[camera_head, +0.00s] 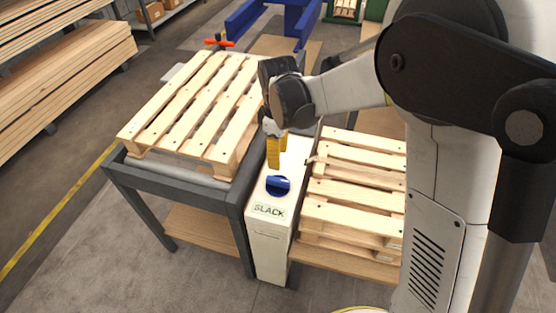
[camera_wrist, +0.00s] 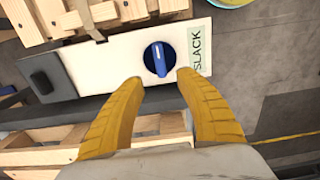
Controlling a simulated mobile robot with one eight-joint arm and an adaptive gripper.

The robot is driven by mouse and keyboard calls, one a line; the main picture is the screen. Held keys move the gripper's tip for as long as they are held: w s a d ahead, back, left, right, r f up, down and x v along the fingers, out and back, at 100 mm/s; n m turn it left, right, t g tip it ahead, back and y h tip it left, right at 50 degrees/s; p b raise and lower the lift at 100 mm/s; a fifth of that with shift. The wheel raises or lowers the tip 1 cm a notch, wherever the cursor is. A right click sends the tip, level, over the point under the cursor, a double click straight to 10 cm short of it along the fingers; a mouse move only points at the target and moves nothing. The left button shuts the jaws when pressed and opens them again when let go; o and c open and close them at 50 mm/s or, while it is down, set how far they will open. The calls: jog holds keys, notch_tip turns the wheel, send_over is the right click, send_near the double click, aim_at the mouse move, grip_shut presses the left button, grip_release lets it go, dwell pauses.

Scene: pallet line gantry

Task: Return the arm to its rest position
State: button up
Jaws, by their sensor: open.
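My gripper (camera_head: 275,155) hangs from my extended arm above the narrow white control box, its yellow fingers pointing down. In the wrist view my gripper (camera_wrist: 157,85) is open, its two yellow fingers spread apart with nothing between them. The blue knob (camera_head: 278,186) sits on the box top near the printed word SLACK. The knob also shows in the wrist view (camera_wrist: 158,60), beyond the fingertips, with a white pointer line on it. The fingers appear clear of the knob.
A wooden pallet (camera_head: 195,105) lies on a dark metal table (camera_head: 175,180) left of the white box (camera_head: 268,240). Stacked pallets (camera_head: 352,195) stand right of it. Stacked lumber (camera_head: 60,80) is at far left. Bare floor (camera_head: 90,250) lies at front left.

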dwell(0.4)
jog(key=s+d+r+m+t, duration=0.3)
jog(key=s+d+r+m, duration=0.5)
jog(key=r, duration=0.3)
jog(key=s+d+r+m+t, duration=0.2)
jog(key=s+d+m+t, duration=0.2)
jog(key=s, duration=0.5)
jog(key=d+m, duration=0.2)
jog(key=d, duration=0.1)
jog(key=shift+s+d, duration=0.25)
jog(key=shift+s, duration=0.15)
